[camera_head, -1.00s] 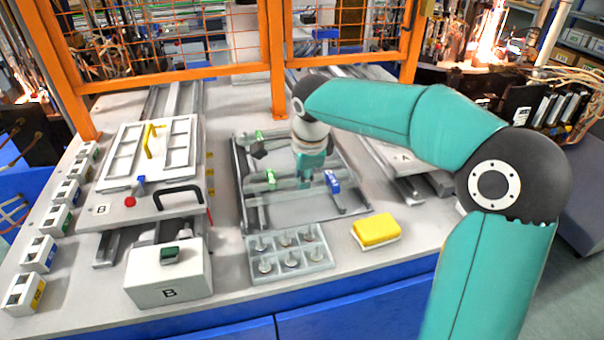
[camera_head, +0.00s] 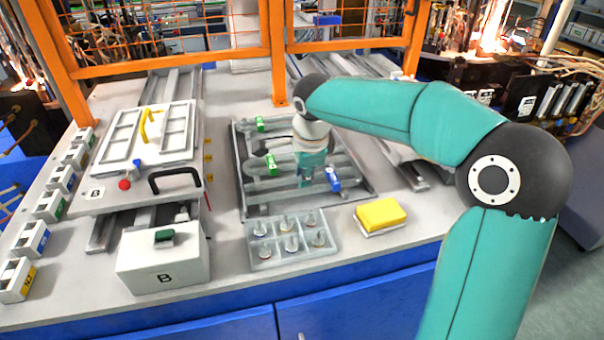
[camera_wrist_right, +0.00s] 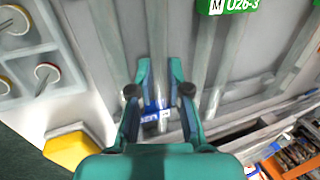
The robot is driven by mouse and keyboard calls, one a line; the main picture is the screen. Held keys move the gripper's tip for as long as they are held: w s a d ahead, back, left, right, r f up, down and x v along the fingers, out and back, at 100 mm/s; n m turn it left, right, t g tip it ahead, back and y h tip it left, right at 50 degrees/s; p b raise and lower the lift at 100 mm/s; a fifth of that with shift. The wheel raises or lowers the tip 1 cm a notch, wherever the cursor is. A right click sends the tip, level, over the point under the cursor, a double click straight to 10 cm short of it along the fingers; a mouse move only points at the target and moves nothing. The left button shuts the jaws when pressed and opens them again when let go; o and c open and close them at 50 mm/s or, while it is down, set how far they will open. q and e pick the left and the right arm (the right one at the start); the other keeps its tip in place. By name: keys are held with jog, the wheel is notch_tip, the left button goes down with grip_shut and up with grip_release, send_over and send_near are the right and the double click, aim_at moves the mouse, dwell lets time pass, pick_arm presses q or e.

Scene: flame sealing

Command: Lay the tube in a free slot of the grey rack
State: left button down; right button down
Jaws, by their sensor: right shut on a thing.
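The grey rack (camera_head: 246,203) lies flat in the middle of the bench, with long parallel bars. My right gripper (camera_head: 312,180) reaches down over it. In the right wrist view my right gripper (camera_wrist_right: 160,92) is shut on the blue-labelled tube (camera_wrist_right: 150,114). This blue label (camera_head: 333,180) also shows in the head view, just right of the gripper. Two green-labelled tubes (camera_head: 271,164) (camera_head: 259,124) lie in the left part of the rack. I cannot tell whether the held tube touches the rack. My left gripper is not in view.
A tray of pegged discs (camera_head: 262,262) and a yellow block (camera_head: 381,213) stand in front of the rack. A white box marked B (camera_head: 163,264) and a fixture with a black handle (camera_head: 176,181) are at left. An orange fence (camera_head: 279,60) stands behind.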

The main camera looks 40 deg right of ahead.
jog(key=shift+f+b, duration=0.2)
jog(key=shift+b, duration=0.1)
dwell(0.4)
jog(key=c, duration=1)
grip_release()
jog(key=shift+c, duration=0.2)
jog(key=shift+r, duration=0.1)
jog(key=v, duration=1.1)
jog(key=shift+r, duration=0.4)
jog(key=shift+s+f, duration=0.1)
